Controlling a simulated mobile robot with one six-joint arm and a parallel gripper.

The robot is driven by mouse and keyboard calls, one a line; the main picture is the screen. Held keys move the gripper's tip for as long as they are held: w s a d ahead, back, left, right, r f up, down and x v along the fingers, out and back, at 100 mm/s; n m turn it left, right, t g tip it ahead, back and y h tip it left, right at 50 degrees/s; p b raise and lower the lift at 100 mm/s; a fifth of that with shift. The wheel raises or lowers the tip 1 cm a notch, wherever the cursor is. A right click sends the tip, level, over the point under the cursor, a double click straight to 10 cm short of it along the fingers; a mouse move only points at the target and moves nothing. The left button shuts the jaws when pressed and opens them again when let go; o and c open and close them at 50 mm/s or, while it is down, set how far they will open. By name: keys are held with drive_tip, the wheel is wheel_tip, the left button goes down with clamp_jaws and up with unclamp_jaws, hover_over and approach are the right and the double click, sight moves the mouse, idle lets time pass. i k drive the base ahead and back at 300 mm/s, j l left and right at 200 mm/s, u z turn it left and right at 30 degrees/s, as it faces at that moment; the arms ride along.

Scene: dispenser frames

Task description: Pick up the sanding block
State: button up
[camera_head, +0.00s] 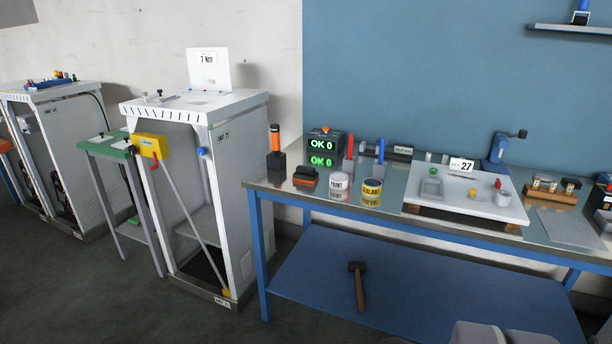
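A small orange and dark block (305,174), which looks like the sanding block, lies on the metal top of the blue workbench (386,204), near its left end. It sits left of the paint can (339,184) and in front of the dark box with a lit "OK 0" display (324,144). Its top and front are unobstructed.
An orange-handled tool in a dark holder (275,150) stands left of the block. A sealant can (371,192) stands right of the paint. A white board (466,204) holds small parts. A mallet (358,284) lies on the lower shelf. Grey cabinets (233,160) stand left.

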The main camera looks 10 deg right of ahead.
sight(305, 175)
drive_tip(key=i+j, duration=0.15)
drive_tip(key=i, duration=1.1)
drive_tip(key=i+j+u, duration=0.15)
drive_tip(key=i, duration=1.1)
